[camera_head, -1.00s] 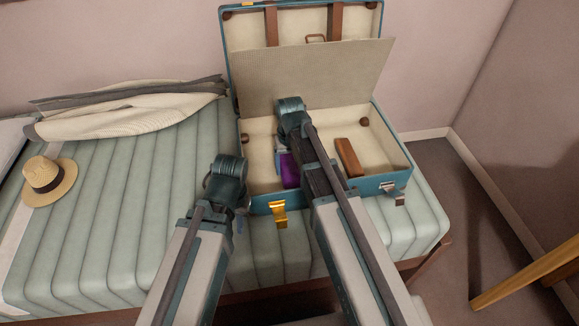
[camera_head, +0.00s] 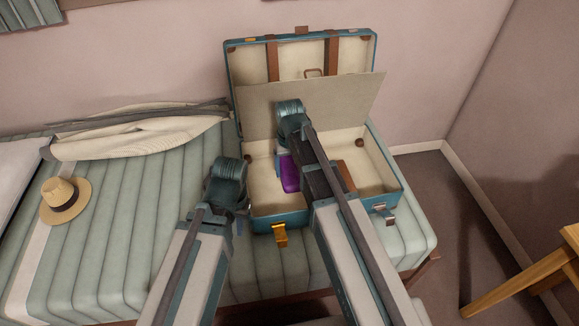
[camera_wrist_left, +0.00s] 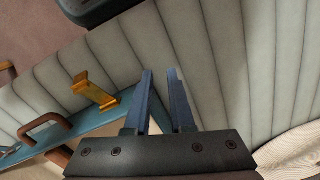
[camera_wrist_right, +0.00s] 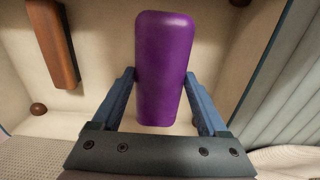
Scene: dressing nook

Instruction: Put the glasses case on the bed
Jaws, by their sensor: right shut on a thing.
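The purple glasses case (camera_head: 289,173) shows inside the open suitcase's outline in the head view, just left of my right arm. In the right wrist view the glasses case (camera_wrist_right: 164,60) stands between the fingers of my right gripper (camera_wrist_right: 160,76), which is shut on it. It seems held above the suitcase floor, but the height is hard to judge. My left gripper (camera_wrist_left: 160,72) is a little open and empty, over the bed beside the suitcase.
The blue open suitcase (camera_head: 266,219) rests on the bed with its lid raised against the wall. A brown block (camera_wrist_right: 53,45) lies inside it. A wooden furniture leg (camera_head: 510,285) stands at right.

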